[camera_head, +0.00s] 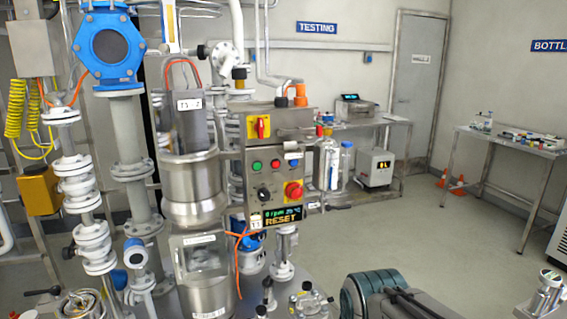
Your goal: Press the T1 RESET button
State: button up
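A grey control box (278,178) is fixed in the middle of the view, beside the steel vessel. Its face has a green button (257,165), a red button (275,163), a small button (293,162) at upper right, a black knob (264,194) and a red mushroom button (293,190) on yellow. I cannot tell which button is the reset. My gripper is not in view; dark teal and grey parts of my arm show at bottom centre right.
A red and yellow switch (260,127) sits above the box, with orange cables nearby. Steel vessels (192,187), pipes and valves crowd the left. A steel bench (375,125) and a side table (510,138) stand behind. Floor between them and my arm looks clear.

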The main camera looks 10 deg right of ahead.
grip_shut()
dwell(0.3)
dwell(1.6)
